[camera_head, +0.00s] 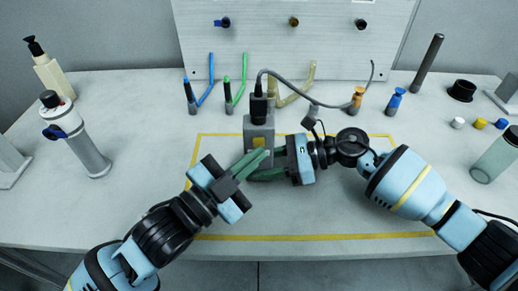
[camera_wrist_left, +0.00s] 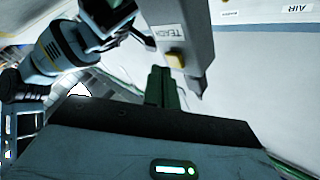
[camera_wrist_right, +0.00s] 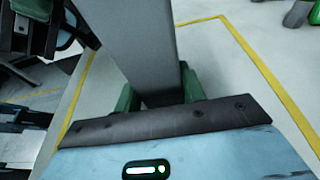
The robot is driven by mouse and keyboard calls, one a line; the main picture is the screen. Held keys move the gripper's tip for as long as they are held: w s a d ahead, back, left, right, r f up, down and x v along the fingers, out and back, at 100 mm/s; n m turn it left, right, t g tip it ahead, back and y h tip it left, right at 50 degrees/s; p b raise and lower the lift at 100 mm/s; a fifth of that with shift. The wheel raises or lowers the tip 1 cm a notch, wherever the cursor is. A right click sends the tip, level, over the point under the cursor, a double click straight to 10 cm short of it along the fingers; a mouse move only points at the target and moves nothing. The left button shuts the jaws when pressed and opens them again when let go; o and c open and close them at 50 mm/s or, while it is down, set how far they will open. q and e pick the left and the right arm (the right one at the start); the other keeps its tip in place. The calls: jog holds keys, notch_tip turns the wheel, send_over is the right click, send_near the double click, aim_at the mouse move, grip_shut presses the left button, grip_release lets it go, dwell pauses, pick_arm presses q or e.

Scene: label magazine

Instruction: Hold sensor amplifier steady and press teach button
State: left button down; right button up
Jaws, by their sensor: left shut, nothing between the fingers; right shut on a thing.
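The sensor amplifier (camera_head: 259,128) is a grey upright box with a cable plugged into its top, inside the yellow outline on the table. Its yellow teach button (camera_head: 259,142) faces me; in the left wrist view the yellow button (camera_wrist_left: 175,60) sits beside a "TEACH" label. My right gripper (camera_head: 270,165) is shut on the lower part of the amplifier; in the right wrist view its green fingers (camera_wrist_right: 158,92) straddle the grey body (camera_wrist_right: 140,45). My left gripper (camera_head: 258,158) is shut and empty, its tips just below the button. I cannot tell whether they touch it.
A cable (camera_head: 305,95) runs right from the amplifier. Behind it stand hooked blue (camera_head: 205,95), green (camera_head: 236,94) and yellow rods before a grey panel (camera_head: 290,40). A pump bottle (camera_head: 50,72) and a flask (camera_head: 75,135) stand left. The table front inside the yellow outline is clear.

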pick_arm(q)
jog(key=shift+w, duration=0.3)
jog(key=shift+w, duration=0.3)
dwell(0.6)
jog(key=shift+s, duration=0.8)
jog(key=s, duration=0.6)
dwell(0.3)
pick_arm(e)
jog(key=o, duration=0.8)
jog(key=shift+o, duration=0.2)
